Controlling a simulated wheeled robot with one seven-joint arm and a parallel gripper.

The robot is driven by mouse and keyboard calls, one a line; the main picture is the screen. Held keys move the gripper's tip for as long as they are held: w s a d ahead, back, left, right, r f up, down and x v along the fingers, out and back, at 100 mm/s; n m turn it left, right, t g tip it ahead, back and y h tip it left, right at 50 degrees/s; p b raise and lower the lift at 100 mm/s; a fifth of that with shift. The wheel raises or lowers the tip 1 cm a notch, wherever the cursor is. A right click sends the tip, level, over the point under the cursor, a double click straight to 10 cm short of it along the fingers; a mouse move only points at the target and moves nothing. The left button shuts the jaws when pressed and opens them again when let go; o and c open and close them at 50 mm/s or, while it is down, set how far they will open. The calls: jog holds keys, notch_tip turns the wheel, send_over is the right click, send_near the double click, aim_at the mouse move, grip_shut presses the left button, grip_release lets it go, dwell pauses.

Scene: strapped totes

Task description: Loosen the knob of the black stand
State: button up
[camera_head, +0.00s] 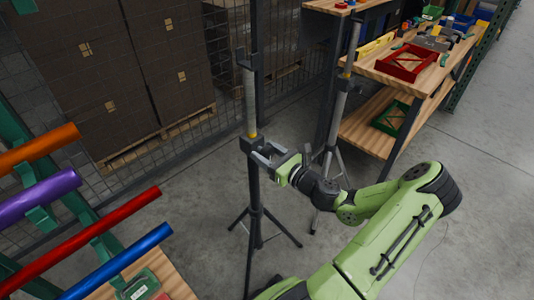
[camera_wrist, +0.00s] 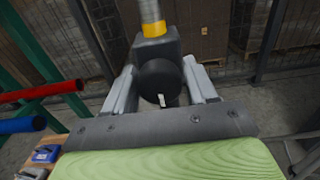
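The black stand (camera_head: 254,190) stands upright on tripod legs near the middle of the head view, with a grey tube and a yellow band above its dark clamp block. My gripper (camera_head: 262,153) is at the height of that block, reaching in from the right. In the wrist view the round black knob (camera_wrist: 160,80) with a small white mark faces the camera. The two grey fingers of my gripper (camera_wrist: 161,92) lie on either side of the knob, with a gap seeming to show at each side. Whether either finger touches it is hard to tell.
A second, grey stand (camera_head: 338,110) on a tripod is just right and behind. A wooden workbench (camera_head: 425,62) with red and green trays is at upper right. Coloured tubes (camera_head: 85,235) on a green rack are at lower left. Stacked brown boxes (camera_head: 110,70) are behind.

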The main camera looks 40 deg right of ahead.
jog(key=c, duration=0.7)
